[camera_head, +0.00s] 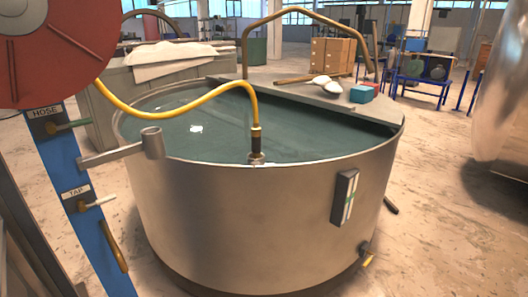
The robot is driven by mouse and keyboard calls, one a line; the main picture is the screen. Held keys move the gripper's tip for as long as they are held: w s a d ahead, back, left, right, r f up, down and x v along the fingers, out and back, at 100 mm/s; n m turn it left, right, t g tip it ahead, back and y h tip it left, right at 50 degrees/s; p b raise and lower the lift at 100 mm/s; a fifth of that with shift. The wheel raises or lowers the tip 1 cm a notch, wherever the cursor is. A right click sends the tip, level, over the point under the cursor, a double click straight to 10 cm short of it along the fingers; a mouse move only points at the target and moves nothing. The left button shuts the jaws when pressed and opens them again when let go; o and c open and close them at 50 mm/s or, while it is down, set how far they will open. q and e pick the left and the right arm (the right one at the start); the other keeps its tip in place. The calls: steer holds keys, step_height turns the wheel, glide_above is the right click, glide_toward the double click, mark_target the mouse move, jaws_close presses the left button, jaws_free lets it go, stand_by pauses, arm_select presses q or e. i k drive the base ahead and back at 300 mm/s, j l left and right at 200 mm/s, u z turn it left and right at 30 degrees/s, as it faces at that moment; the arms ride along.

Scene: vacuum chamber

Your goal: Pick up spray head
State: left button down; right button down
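The spray head (256,147) is at the end of a yellow hose (190,111). It has a dark grip with a brass-coloured fitting above and a grey metal end below. It points downward at the near rim of the large round metal tank (260,215). I cannot tell whether it rests on the rim or hangs just in front of or behind it. The hose arches up and left to a red reel (62,50). Neither of my grippers is in view.
A blue post (88,210) at left carries HOSE and TAP levers and a bracket with an empty-looking metal cup (152,143) by the tank rim. Greenish water (310,125) fills the tank. A lid section (325,100) covers its back right. Floor at right is mostly clear.

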mark_target(256, 130)
steer(key=i+l+u, duration=0.1)
steer(key=i+l, duration=0.15)
steer(key=l, duration=0.15)
steer(key=i+l+u, duration=0.1)
steer(key=i+l, duration=0.15)
steer(key=l, duration=0.2)
steer(key=i+l+u, duration=0.1)
steer(key=i+l, duration=0.15)
steer(key=l, duration=0.2)
steer(key=i+l+u, duration=0.1)
steer(key=l, duration=0.4)
steer(key=i+l+u, duration=0.1)
steer(key=i+l, duration=0.2)
steer(key=l, duration=0.2)
steer(key=i+l+u, duration=0.1)
steer(key=l, duration=0.4)
steer(key=i+l+u, duration=0.1)
steer(key=i+l, duration=0.15)
steer(key=l, duration=0.25)
steer(key=i+l+u, duration=0.1)
steer(key=l, duration=0.45)
